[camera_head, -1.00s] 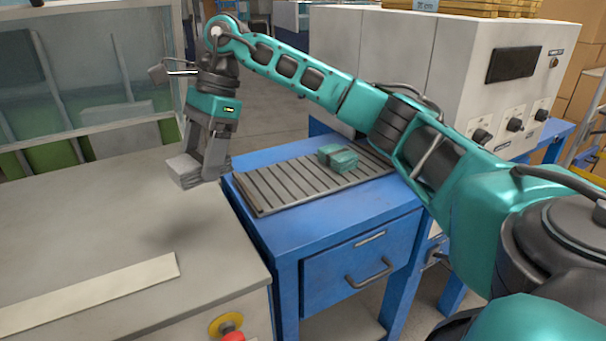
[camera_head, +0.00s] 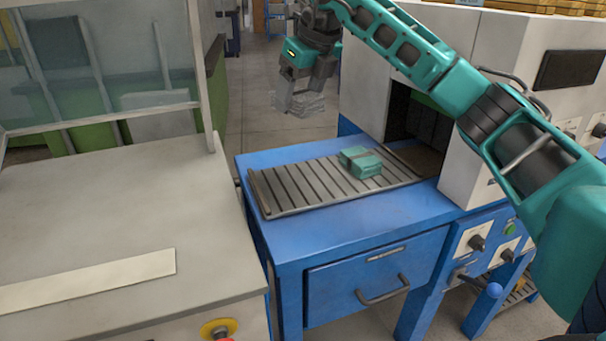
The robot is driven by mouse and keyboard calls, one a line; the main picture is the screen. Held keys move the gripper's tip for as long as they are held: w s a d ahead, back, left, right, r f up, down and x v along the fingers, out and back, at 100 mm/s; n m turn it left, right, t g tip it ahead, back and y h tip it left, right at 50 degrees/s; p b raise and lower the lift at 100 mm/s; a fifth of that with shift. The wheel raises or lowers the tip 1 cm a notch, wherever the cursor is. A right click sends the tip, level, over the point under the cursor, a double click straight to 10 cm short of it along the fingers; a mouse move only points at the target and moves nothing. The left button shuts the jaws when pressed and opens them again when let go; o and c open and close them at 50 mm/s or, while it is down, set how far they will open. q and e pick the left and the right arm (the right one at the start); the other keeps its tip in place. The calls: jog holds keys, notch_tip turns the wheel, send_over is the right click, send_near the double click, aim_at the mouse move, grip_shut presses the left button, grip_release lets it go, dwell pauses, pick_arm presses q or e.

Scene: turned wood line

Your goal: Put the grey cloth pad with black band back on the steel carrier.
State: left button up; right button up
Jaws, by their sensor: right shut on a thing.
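My right gripper (camera_head: 302,88) is shut on a pale grey block-like thing (camera_head: 300,104), which looks like the grey cloth pad. No black band can be made out on it; the fingers cover part of it. The gripper hangs in the air beyond the back edge of the blue bench, left of the white machine. The slatted grey metal plate on the blue bench (camera_head: 292,190) looks like the steel carrier. A teal pad with a dark band (camera_head: 361,162) lies on its right part, and its left part is bare. My left gripper is out of view.
The white machine (camera_head: 385,52) has a dark opening at the plate's right end. A grey worktop (camera_head: 120,215) with a pale strip (camera_head: 90,280) is at left, below a glass-panelled frame (camera_head: 110,65). My right arm spans the upper right.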

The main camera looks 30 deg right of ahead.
jog(key=b, duration=0.2)
send_over(295, 180)
jog(key=s, duration=0.1)
jog(key=f, duration=1.2)
jog(key=shift+s+d+f, duration=0.15)
jog(key=shift+s, duration=0.05)
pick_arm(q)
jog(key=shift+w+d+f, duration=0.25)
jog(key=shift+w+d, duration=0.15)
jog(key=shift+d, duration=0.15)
pick_arm(e)
jog(key=shift+f, duration=2.1)
jog(key=shift+f, duration=0.1)
jog(key=o, duration=1)
